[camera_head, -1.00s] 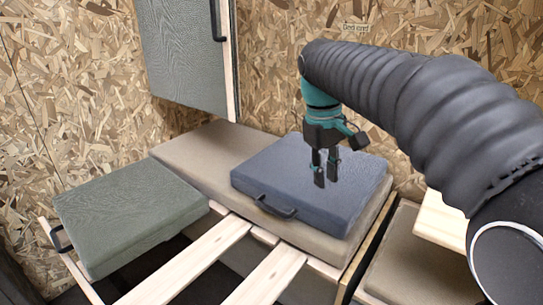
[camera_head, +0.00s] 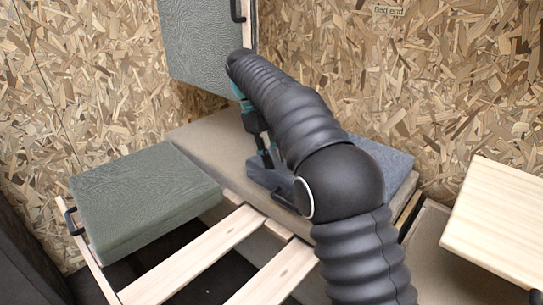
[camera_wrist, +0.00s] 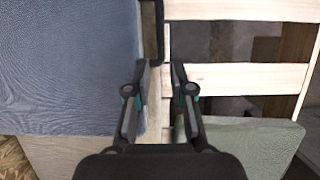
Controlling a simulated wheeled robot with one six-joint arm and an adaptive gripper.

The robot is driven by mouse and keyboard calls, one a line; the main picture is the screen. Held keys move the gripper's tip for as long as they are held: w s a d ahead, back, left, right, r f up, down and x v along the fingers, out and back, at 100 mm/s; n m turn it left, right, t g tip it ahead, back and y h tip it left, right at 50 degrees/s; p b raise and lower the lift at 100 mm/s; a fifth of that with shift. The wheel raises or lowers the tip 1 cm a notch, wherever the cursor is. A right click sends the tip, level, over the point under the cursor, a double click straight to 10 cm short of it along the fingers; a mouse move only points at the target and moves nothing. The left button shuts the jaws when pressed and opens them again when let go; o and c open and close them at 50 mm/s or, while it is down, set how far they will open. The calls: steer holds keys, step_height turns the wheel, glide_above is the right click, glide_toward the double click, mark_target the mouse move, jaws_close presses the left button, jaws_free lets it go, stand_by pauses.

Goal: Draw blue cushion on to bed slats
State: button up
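Pale wooden slats (camera_wrist: 240,78) show to the right. My gripper (camera_head: 268,160) points down at the cushion's front edge. In the wrist view my gripper (camera_wrist: 160,75) is open, with a gap between its fingers near the handle's end. I cannot tell whether they touch it.
A green cushion (camera_head: 140,195) with a handle lies on the left, over the slats' far side. Another grey-green panel (camera_head: 205,45) hangs upright on the chipboard wall (camera_head: 330,60). Dark gaps lie between the slats.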

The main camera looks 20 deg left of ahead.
steer(key=b+x, duration=0.4)
steer(key=x, duration=0.9)
steer(key=shift+d+f, duration=0.2)
steer(key=shift+f, duration=0.15)
jaws_close()
